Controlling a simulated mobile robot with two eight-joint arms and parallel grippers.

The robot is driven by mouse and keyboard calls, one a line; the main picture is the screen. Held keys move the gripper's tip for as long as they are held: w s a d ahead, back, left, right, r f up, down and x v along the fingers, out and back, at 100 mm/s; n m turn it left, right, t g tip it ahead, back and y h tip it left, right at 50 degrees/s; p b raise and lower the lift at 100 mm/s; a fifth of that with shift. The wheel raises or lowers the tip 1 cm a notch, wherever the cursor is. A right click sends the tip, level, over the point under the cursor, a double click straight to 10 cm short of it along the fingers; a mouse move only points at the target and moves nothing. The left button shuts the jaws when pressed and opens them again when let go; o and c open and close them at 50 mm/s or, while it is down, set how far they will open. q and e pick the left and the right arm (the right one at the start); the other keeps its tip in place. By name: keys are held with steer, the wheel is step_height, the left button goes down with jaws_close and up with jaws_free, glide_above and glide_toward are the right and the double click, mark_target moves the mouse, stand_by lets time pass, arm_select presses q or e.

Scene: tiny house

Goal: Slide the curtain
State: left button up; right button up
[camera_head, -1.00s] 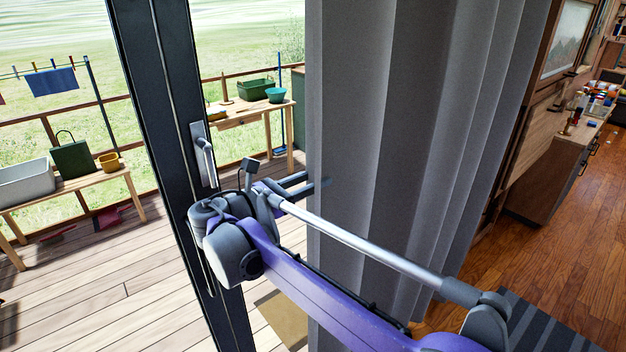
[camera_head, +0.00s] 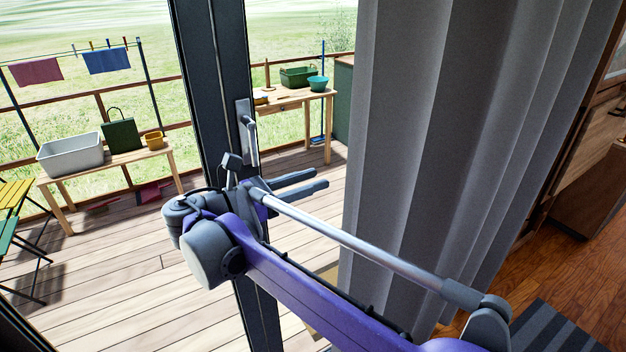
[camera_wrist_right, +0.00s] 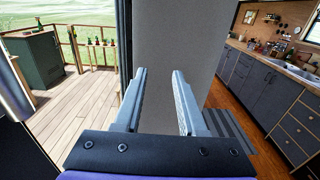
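The grey pleated curtain (camera_head: 410,130) hangs at the right of the glass door in the head view. Its left edge hangs beside the opening onto the deck. My right gripper (camera_head: 321,179) is open, its two fingers pointing right toward that edge. A small gap shows between the fingertips and the curtain in this view. In the right wrist view the open fingers (camera_wrist_right: 159,73) have nothing between them, and the grey curtain (camera_wrist_right: 178,38) fills the middle beyond them. Whether a finger touches the cloth cannot be told. My left gripper is not in view.
A dark door frame post (camera_head: 214,85) with a handle (camera_head: 247,128) stands close behind my right wrist. Outside are a deck (camera_head: 130,270), a bench (camera_head: 110,165) and a table (camera_head: 300,95). In the right wrist view kitchen cabinets (camera_wrist_right: 262,85) line the right side.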

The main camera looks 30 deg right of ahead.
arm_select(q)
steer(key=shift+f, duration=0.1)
arm_select(e)
steer(key=shift+f, duration=0.1)
steer(key=b, duration=0.6)
glide_toward(355, 187)
steer(key=shift+a+f, duration=0.2)
steer(key=shift+a, duration=0.1)
steer(key=shift+d+b, duration=0.25)
steer(key=shift+b, duration=0.2)
steer(key=d, duration=0.7)
steer(key=w+d, duration=0.1)
steer(key=d, duration=0.2)
steer(key=shift+d+p, duration=0.2)
steer(key=shift+p, duration=0.1)
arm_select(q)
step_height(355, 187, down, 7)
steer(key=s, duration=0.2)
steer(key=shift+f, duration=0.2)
arm_select(e)
jaws_close()
